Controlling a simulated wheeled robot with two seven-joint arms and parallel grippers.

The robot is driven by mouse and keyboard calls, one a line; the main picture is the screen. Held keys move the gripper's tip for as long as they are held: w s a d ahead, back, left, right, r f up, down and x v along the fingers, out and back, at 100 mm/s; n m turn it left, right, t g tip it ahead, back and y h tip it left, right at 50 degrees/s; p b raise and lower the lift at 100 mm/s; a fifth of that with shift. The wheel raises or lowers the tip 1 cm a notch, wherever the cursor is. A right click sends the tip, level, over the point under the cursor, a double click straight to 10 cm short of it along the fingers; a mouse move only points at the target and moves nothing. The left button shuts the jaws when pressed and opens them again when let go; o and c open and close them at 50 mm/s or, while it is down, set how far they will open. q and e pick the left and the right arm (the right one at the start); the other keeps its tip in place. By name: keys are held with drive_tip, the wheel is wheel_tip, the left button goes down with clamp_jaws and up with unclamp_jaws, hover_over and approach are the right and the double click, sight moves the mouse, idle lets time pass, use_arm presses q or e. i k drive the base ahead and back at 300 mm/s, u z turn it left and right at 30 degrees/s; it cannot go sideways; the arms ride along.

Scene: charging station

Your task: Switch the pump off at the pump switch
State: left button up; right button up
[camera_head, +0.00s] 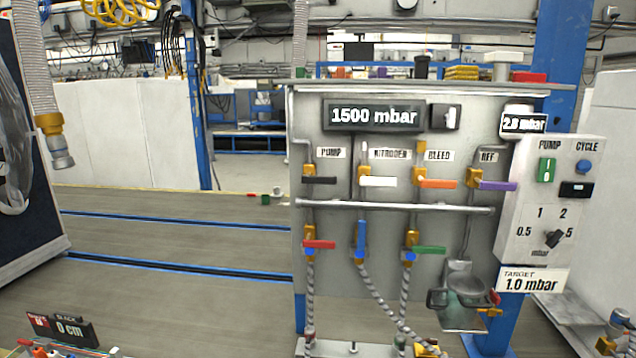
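The pump switch (547,170) is a small green rocker with white marks, under the word PUMP. It sits at the upper left of a pale control box (518,215) on the right side of the grey panel. The marks are too small to tell its position surely. Neither of my grippers shows in the head view.
Beside the switch are a blue CYCLE button (584,166), a small dark display (576,190) and a black mbar knob (554,239). The grey panel (335,275) carries coloured valve handles and a 1500 mbar display (374,115). Floor left of it is mostly clear.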

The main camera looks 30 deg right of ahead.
sight(547, 166)
drive_tip(key=z, duration=2.2)
drive_tip(key=k, duration=0.5)
drive_tip(key=z, duration=1.25)
drive_tip(key=i, duration=1.05)
drive_tip(key=u, duration=2.45)
